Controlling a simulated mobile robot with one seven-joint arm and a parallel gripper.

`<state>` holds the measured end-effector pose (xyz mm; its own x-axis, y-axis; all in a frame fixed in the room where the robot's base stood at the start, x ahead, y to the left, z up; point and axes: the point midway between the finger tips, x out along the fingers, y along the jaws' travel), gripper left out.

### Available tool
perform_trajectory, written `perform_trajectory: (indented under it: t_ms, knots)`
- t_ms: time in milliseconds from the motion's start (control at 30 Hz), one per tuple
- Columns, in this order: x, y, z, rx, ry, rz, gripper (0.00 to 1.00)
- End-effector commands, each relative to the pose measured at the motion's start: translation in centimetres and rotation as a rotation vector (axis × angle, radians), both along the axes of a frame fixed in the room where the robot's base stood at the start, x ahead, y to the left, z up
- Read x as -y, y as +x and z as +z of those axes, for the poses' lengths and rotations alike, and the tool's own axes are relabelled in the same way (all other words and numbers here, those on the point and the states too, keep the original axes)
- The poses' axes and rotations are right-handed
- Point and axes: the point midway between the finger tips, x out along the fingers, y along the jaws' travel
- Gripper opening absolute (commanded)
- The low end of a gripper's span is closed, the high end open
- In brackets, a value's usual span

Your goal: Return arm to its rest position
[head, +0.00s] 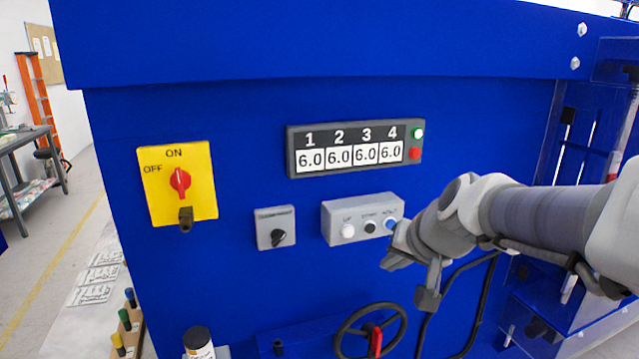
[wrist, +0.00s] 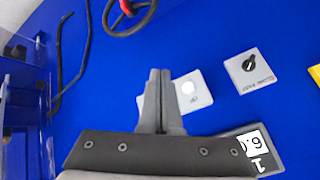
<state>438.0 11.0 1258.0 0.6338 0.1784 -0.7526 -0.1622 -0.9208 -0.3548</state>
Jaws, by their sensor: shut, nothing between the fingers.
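My gripper (head: 396,256) is in front of the blue machine panel, at the right end of the grey button box (head: 343,217). In the wrist view my gripper (wrist: 158,74) has its two dark fingers together with nothing between them. The fingers overlap part of the button box (wrist: 200,98) there, so some of its buttons are hidden. My arm reaches in from the right side of the head view, bent at the wrist. I cannot tell whether the fingertips touch the box.
The panel carries a yellow ON/OFF switch (head: 166,207), a grey knob box (head: 262,241) and a display (head: 345,167) reading 6.0 in each field, with a green light lit. A handwheel (head: 343,340) and black cable lie below. Clear guards (head: 590,130) stand at right.

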Motion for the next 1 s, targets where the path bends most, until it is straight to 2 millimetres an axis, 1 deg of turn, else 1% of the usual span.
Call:
perform_trajectory:
  t_ms: [33,100,167,200,300,400,500,600,667,1000]
  knots:
    - [-0.5,-2.1,0.4,-0.007,-0.025,0.033,0.0]
    - [-0.8,-5.0,0.5,-0.03,-0.067,0.078,0.0]
    - [-1.0,-7.5,0.3,-0.052,-0.105,0.111,0.0]
    - [-1.0,-9.1,0.1,-0.066,-0.134,0.13,0.0]
    - [-0.6,-12.8,-0.4,-0.1,-0.203,0.165,0.0]
    - [0.0,-15.7,-1.1,-0.132,-0.266,0.185,0.0]
    - [0.6,-17.7,-1.7,-0.155,-0.312,0.195,0.0]
    - [0.9,-18.8,-2.0,-0.168,-0.34,0.197,0.0]
    - [1.1,-19.1,-2.1,-0.173,-0.348,0.198,0.0]
    - [1.1,-19.2,-2.1,-0.174,-0.35,0.198,0.0]
